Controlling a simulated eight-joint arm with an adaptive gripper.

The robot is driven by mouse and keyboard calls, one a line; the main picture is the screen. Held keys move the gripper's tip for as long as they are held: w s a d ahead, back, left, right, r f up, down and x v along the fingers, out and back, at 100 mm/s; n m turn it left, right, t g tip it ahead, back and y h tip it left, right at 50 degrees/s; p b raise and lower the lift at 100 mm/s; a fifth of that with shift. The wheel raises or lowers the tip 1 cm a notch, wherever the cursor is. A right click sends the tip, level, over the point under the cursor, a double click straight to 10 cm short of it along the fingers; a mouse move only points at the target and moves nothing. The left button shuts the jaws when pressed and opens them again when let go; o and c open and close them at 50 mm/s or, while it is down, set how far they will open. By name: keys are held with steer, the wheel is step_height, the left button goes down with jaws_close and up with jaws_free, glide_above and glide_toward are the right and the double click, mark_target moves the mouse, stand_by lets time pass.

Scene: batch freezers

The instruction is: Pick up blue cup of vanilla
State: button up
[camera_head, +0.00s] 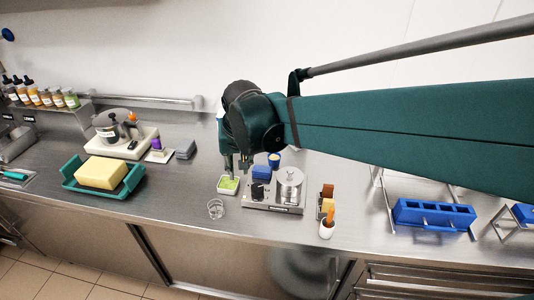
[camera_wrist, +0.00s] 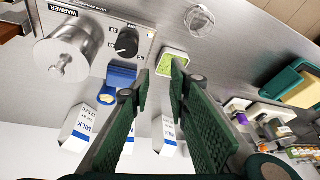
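A small blue cup (camera_head: 273,160) with pale yellow contents stands behind the warmer. In the wrist view a blue cup with pale contents (camera_wrist: 107,97) shows left of the fingers, partly hidden beside a blue block (camera_wrist: 121,74). The same block (camera_head: 262,172) is in front of the cup in the head view. My gripper (camera_head: 237,167) is open and empty, left of the cup and above the counter. In the wrist view my gripper (camera_wrist: 160,76) has a clear gap between its fingers.
A steel warmer (camera_head: 275,208) with a lidded pot (camera_head: 290,185) stands close by. A white dish with green contents (camera_head: 228,185) lies below my gripper, with a clear glass (camera_head: 216,208) nearby. Milk cartons (camera_wrist: 77,132) show beyond the cup. A teal tray (camera_head: 72,185) sits left.

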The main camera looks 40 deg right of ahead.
steer(key=w+d+m+g+p, duration=0.2)
steer(key=w+d+m+p, duration=0.2)
steer(key=w+d+p, duration=0.4)
steer(key=m+g+p, duration=0.3)
steer(key=m+p, duration=0.1)
steer(key=p, duration=0.2)
glide_above(269, 155)
steer(key=w, duration=0.1)
step_height(269, 155, down, 5)
steer(key=shift+f+m, duration=0.25)
steer(key=shift+m, duration=0.15)
steer(key=shift+f, duration=0.1)
steer(key=shift+s+f, duration=0.1)
steer(key=shift+f, duration=1.1)
steer(key=shift+s+d+f, duration=0.1)
steer(key=shift+s+f, duration=0.1)
steer(key=shift+f, duration=1.1)
steer(key=shift+s+d+f, duration=0.1)
steer(key=shift+s+f, duration=0.05)
steer(key=shift+f, duration=1.1)
jaws_close()
